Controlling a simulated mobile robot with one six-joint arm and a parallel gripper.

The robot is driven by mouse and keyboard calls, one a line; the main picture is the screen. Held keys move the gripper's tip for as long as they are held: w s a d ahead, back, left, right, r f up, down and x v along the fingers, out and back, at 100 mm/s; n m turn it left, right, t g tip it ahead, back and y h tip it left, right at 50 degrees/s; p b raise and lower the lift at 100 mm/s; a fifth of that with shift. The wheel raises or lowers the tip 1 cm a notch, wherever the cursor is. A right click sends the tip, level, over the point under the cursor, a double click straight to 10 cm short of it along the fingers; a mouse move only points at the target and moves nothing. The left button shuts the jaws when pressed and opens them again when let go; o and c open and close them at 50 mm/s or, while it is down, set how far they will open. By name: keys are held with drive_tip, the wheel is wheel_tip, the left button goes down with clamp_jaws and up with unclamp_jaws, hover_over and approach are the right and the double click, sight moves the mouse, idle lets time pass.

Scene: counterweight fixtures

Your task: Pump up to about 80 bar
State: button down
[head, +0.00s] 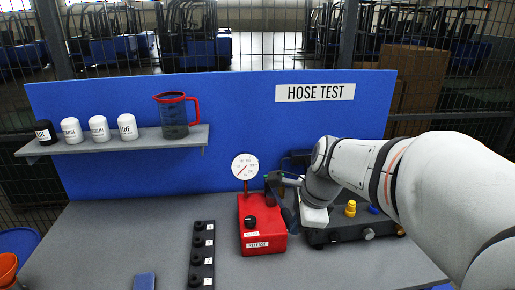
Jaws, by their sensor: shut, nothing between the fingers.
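The red hand pump (262,238) stands on the grey bench. Its front carries a black knob (250,221) and a label reading RELEASE. A round white gauge (245,167) rises behind the pump body. A red mark or needle shows on its dial, but the figures are too small to read. My gripper (273,183) is shut and empty, just right of the gauge and above the back right of the pump. A dark part at the pump's right side may be its lever; the gripper and arm partly hide it, and I cannot tell whether they touch.
A dark fixture (335,237) with a yellow knob (350,209) stands right of the pump, partly under my arm. A black strip of fittings (202,255) lies left of the pump. A blue panel closes the back.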

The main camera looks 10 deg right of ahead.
sight(289, 216)
drive_tip(key=w+r+m+y+p, duration=0.2)
drive_tip(key=w+r+m+p, duration=0.3)
drive_tip(key=w+m, duration=0.8)
drive_tip(key=s+f+m+b, duration=0.1)
drive_tip(key=f+b, duration=0.1)
drive_tip(key=f, duration=0.1)
drive_tip(key=s+f+m+b, duration=0.1)
drive_tip(key=f+b, duration=0.2)
drive_tip(key=s+d+f+m+b, duration=0.1)
drive_tip(key=f+b, duration=0.1)
drive_tip(key=f, duration=0.1)
drive_tip(key=shift+f, duration=0.1)
wheel_tip(289, 216, down, 12)
drive_tip(key=b, duration=0.7)
wheel_tip(289, 216, up, 12)
drive_tip(key=p, duration=1.3)
drive_tip(key=shift+r, duration=0.25)
drive_tip(key=shift+f, duration=0.2)
